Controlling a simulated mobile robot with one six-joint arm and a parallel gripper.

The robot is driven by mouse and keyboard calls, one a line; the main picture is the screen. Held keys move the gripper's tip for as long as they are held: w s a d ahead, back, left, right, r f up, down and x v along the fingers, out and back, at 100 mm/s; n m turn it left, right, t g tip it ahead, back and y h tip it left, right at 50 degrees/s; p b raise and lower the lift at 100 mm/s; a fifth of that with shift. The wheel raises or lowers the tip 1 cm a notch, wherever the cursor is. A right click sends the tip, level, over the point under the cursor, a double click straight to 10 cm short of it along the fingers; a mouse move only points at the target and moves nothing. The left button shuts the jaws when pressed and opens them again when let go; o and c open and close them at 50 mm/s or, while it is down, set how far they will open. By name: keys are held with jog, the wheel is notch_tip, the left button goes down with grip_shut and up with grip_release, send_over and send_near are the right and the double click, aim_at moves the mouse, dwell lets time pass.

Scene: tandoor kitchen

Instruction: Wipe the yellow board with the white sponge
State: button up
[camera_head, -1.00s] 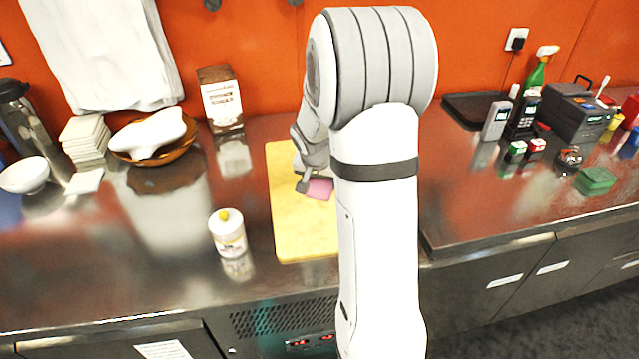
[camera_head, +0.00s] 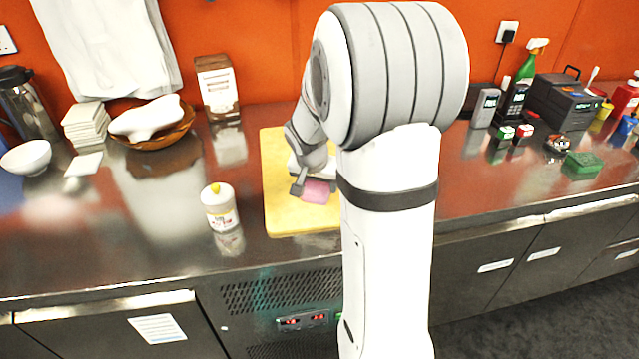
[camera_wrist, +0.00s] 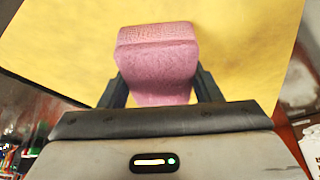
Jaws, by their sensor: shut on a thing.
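The yellow board (camera_head: 285,222) lies flat on the metal counter, and its right part is hidden behind my arm. My gripper (camera_head: 303,188) is over the board, shut on a sponge (camera_head: 318,191) that looks pink, not white. In the wrist view my gripper (camera_wrist: 161,88) has one dark finger on each side of the pink sponge (camera_wrist: 157,55). The yellow board (camera_wrist: 245,50) fills the background behind the sponge. The sponge appears to be at the board's surface; I cannot tell for sure that it touches.
A brown box (camera_head: 217,88) stands behind, and a wooden bowl (camera_head: 165,138) is at the left. A green sponge (camera_head: 582,165) and a card terminal (camera_head: 515,103) are at the right.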

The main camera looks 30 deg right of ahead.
aim_at(318, 185)
jog(key=shift+s+a, duration=0.15)
jog(key=shift+s, duration=0.2)
jog(key=shift+r+p, duration=2.2)
jog(key=shift+r, duration=1.8)
jog(key=shift+f, duration=0.1)
